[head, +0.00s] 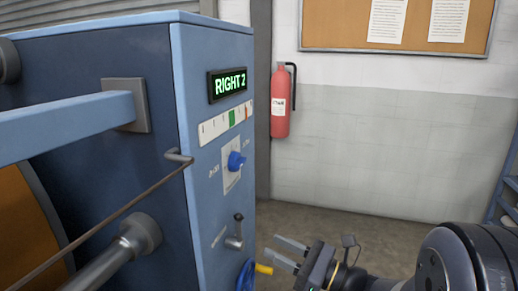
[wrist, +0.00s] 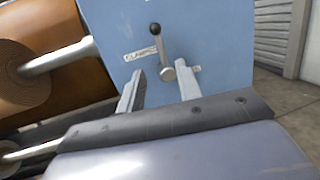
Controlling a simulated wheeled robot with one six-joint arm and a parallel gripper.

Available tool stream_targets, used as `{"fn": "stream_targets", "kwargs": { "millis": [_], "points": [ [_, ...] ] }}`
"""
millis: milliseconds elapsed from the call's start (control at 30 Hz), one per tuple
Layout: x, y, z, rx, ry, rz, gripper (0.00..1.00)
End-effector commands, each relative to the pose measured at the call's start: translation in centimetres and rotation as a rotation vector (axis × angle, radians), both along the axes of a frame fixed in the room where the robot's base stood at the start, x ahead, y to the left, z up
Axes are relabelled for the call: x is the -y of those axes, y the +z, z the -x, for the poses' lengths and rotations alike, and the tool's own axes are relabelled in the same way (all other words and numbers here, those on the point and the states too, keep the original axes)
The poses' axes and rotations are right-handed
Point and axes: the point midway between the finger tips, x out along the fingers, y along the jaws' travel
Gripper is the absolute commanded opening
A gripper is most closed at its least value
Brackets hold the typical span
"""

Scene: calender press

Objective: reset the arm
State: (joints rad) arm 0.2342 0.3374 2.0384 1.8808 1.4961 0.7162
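My gripper (head: 270,244) is at the lower middle of the head view, to the right of the blue press cabinet (head: 215,140). Its two fingers are apart with nothing between them. In the wrist view my gripper (wrist: 161,82) also shows open, facing the cabinet front (wrist: 215,45). A small clamp lever with a black ball knob (wrist: 155,29) stands nearly upright beyond the fingertips, its pivot seen in the gap. The same lever (head: 238,230) shows in the head view, and the fingers appear clear of it.
A blue handwheel (head: 245,275) with a yellow handle (head: 264,269) sits just below and left of my fingers. A blue knob (head: 236,161) and a display reading "RIGHT 2" (head: 229,84) are higher. A fire extinguisher (head: 280,103) hangs behind; floor at right is open.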

Motion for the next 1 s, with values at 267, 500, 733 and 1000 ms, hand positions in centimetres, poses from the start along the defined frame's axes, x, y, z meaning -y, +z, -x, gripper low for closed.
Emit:
{"fn": "stream_targets", "kwargs": {
  "millis": [267,500,733,1000],
  "points": [
    [-0.2,-0.1,0.0,0.002,0.005,0.001,0.33],
    [-3.2,0.5,-1.6,0.002,0.006,0.0,0.33],
    [-6.6,1.1,-3.5,0.0,0.005,-0.001,0.33],
    [-7.7,2.0,-5.0,-0.105,-0.002,-0.035,0.33]
  ]
}}
